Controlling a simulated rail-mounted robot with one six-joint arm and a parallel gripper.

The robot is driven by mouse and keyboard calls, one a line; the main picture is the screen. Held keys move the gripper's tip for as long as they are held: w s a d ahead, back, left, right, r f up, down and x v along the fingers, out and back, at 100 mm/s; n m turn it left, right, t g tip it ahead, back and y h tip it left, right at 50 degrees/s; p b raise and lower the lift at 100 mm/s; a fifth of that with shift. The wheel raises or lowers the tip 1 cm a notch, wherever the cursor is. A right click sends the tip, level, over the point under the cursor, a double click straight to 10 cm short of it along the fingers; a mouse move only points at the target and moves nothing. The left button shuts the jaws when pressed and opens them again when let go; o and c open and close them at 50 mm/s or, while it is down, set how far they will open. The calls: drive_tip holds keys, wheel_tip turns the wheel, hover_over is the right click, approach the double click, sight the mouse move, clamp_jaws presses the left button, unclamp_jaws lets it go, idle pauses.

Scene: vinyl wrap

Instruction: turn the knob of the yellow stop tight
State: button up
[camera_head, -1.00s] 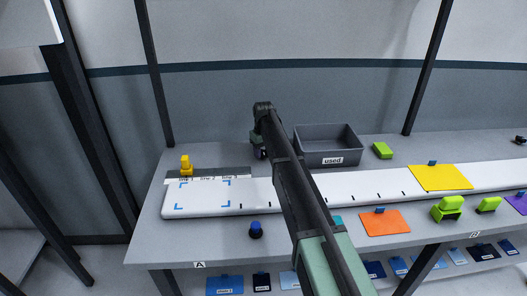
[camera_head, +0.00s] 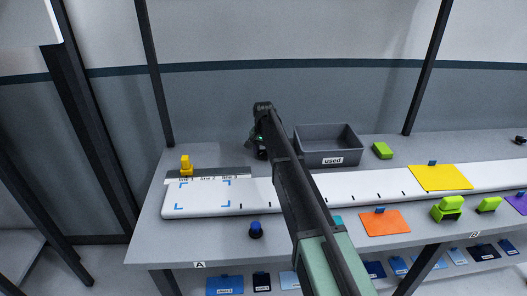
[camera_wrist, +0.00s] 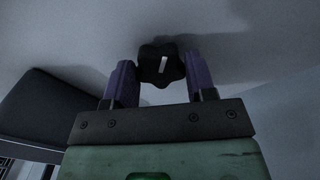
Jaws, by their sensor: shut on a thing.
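The yellow stop (camera_head: 186,167) stands at the left end of the dark strip on the bench, near the "line 1" label. My gripper (camera_wrist: 161,72) is shut on a black lobed knob (camera_wrist: 162,62) with a white mark on its face. The purple fingers are on either side of the knob. In the head view my arm's end is behind the bench's long white board, well right of the yellow stop. There my arm hides the fingers and the knob, so I cannot tell what the knob belongs to.
A grey bin (camera_head: 326,158) labelled "used" stands just right of my wrist. A green block (camera_head: 382,150) is beyond it. A blue-topped dark piece (camera_head: 256,230) stands at the front. Orange (camera_head: 385,223) and yellow (camera_head: 440,178) sheets lie to the right.

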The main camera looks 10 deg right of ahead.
sight(263, 152)
drive_tip(key=m, duration=0.4)
drive_tip(key=shift+m, duration=2)
drive_tip(key=o, duration=0.9)
wheel_tip(263, 152, up, 11)
drive_tip(key=p, duration=1.1)
drive_tip(key=shift+f, duration=0.1)
